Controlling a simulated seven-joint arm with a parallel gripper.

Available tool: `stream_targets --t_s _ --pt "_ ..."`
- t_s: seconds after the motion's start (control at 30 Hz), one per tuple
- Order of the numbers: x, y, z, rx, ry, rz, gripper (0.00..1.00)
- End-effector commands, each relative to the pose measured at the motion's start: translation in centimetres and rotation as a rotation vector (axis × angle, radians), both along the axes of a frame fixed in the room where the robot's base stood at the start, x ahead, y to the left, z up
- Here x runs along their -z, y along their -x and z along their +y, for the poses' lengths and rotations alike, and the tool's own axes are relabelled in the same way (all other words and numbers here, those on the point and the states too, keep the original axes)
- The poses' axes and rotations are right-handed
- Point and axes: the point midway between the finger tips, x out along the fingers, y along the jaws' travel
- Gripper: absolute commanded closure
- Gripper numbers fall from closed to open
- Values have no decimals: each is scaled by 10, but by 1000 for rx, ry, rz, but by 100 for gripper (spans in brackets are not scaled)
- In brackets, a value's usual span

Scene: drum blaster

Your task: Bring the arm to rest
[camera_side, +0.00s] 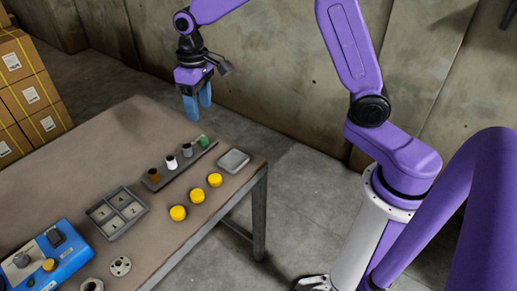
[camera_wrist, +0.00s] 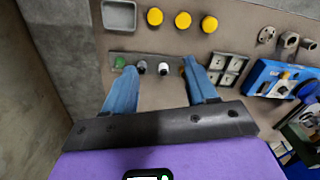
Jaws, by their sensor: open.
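My gripper (camera_side: 198,104) hangs above the far right part of the table (camera_side: 110,140), pointing down, with its blue fingers apart. In the wrist view my gripper (camera_wrist: 165,65) shows two blue fingers spread with nothing between them that they touch. Below it on the table is a dark strip (camera_side: 180,166) holding small pieces in a row: green (camera_side: 204,141), grey, white (camera_side: 171,161) and brown (camera_side: 154,175). The gripper is clear of them. Part of the row is hidden behind a finger in the wrist view.
Three yellow pieces (camera_side: 197,196) and a grey tray (camera_side: 233,161) lie near the table's right edge. A four-cell numbered tray (camera_side: 117,212) and a blue device (camera_side: 48,258) stand nearer the front. Cartons (camera_side: 32,95) are stacked at left. A concrete wall (camera_side: 280,70) stands behind.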

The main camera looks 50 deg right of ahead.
Motion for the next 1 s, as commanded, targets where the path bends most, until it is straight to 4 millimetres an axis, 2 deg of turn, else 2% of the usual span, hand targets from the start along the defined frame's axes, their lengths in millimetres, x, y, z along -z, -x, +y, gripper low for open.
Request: stream_targets --t_s 0.03,0.2,0.43,0.7,0.8,1.0 --pt "-6 18 4 -42 -1 -4 43" --pt "-17 76 13 -182 2 -7 43" --pt "-25 157 8 -372 3 -13 43" --pt "-23 248 -20 -595 4 -22 43" --pt "-20 276 -33 -668 4 -24 43" --pt "-14 310 -54 -765 5 -26 43"
